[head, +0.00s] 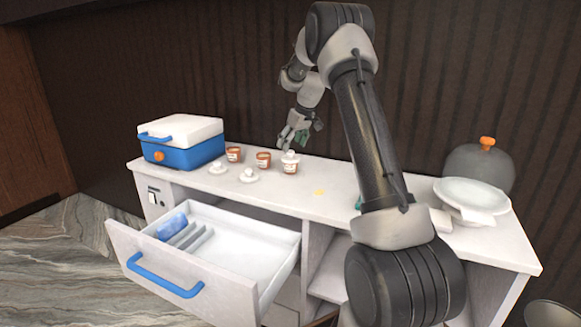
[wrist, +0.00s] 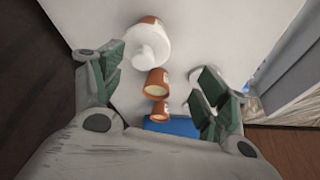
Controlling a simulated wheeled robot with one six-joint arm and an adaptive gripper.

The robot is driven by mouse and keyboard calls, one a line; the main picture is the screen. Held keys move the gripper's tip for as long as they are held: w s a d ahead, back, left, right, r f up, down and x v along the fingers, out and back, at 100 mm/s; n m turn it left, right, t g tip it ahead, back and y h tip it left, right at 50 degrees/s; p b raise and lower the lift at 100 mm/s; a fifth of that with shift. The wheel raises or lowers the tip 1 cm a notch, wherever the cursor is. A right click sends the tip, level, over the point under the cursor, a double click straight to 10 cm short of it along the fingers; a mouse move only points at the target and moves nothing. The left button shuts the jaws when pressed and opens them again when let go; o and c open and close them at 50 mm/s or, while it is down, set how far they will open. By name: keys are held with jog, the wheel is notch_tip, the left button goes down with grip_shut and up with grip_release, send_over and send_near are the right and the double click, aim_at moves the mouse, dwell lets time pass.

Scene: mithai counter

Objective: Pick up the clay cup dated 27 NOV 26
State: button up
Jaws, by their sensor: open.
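Three brown clay cups with white labels stand in a row on the counter: a left cup (head: 234,155), a middle cup (head: 263,160) and a right cup (head: 291,168). The right one has a white knobbed lid on top. No date is legible on any label. My gripper (head: 295,138) is open and empty, above and behind the right cup. In the wrist view, the lidded cup (wrist: 149,47) and two open cups, the nearer (wrist: 157,83) and the farther (wrist: 160,112), show between the spread green-padded fingers of my gripper (wrist: 160,85).
Two white lids (head: 219,169) (head: 249,176) lie in front of the cups. A blue cooler box (head: 183,143) stands at the left. An open drawer (head: 245,258) juts out below. A white dish (head: 472,196) and dark dome (head: 480,165) are at the right.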

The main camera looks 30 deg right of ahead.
aim_at(293, 151)
jog(key=w+f, duration=0.1)
jog(key=f, duration=0.1)
jog(key=w+d+f, duration=0.1)
jog(key=f, duration=0.1)
jog(key=w+f, duration=0.1)
jog(key=f, duration=0.1)
jog(key=shift+w+d+f, duration=0.2)
jog(key=x, duration=0.5)
jog(key=shift+a, duration=0.1)
jog(key=c, duration=1)
